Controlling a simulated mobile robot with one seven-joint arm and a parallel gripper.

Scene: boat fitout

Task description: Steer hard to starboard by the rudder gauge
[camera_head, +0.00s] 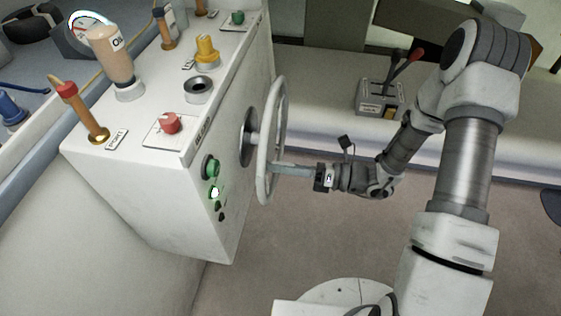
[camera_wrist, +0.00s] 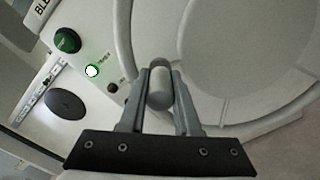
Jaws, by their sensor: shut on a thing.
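The white steering wheel (camera_head: 264,150) stands upright on the right face of the white console. Its rim (camera_wrist: 280,119) fills the right of the wrist view. My gripper (camera_head: 277,169) reaches the wheel from the right, at its lower part. In the wrist view my gripper (camera_wrist: 160,85) is shut on a pale rounded handle knob (camera_wrist: 159,95) at the rim. A round dial with red and green on its edge (camera_head: 88,19), perhaps the rudder gauge, shows at the top left. The oil bottle partly covers it, and I cannot read its needle.
The console top (camera_head: 185,62) holds an oil bottle (camera_head: 113,62), a wooden-handled tool (camera_head: 83,112), a red knob (camera_head: 167,122) and a yellow knob (camera_head: 206,49). A lever box (camera_head: 380,98) stands on the ledge behind my arm.

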